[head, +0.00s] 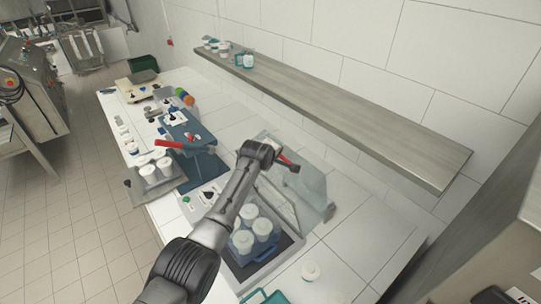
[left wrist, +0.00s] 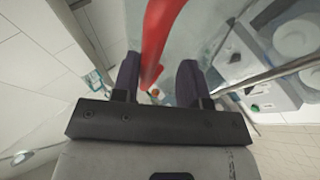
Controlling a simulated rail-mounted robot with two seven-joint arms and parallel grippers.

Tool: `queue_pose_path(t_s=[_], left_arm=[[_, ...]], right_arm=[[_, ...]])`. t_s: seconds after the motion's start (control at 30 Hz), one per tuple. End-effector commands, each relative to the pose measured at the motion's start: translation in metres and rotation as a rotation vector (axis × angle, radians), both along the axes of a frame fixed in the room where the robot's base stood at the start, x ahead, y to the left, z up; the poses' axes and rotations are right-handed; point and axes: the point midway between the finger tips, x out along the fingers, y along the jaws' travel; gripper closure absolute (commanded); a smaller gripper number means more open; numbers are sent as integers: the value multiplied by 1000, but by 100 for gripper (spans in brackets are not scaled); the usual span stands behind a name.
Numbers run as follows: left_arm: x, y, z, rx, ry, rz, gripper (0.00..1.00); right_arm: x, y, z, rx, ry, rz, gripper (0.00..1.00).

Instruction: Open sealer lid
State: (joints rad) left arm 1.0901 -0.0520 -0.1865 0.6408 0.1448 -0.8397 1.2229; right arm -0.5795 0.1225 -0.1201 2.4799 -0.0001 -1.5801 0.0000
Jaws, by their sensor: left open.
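The sealer is a grey machine with a clear lid (head: 300,195), which stands tilted up at its back right side. Several white-topped cups (head: 243,240) sit in its dark tray. A red handle (head: 288,158) is at the lid's upper edge, partly hidden by my arm. My left gripper (head: 284,163) is at this handle. In the left wrist view the red handle (left wrist: 155,40) runs down between the two dark fingers of my open gripper (left wrist: 160,78). I cannot tell whether a finger touches it. My right gripper is not in view.
A blue machine with a red lever (head: 183,144) stands farther back, with cups (head: 155,167) at its front. A steel shelf (head: 350,105) on the tiled wall overhangs the counter.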

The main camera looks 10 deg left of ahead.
Motion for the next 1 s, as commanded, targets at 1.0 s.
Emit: queue_pose_path(t_s=[1.0], left_arm=[[-86,14,70,-1,-2,1,60]], right_arm=[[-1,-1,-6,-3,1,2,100]])
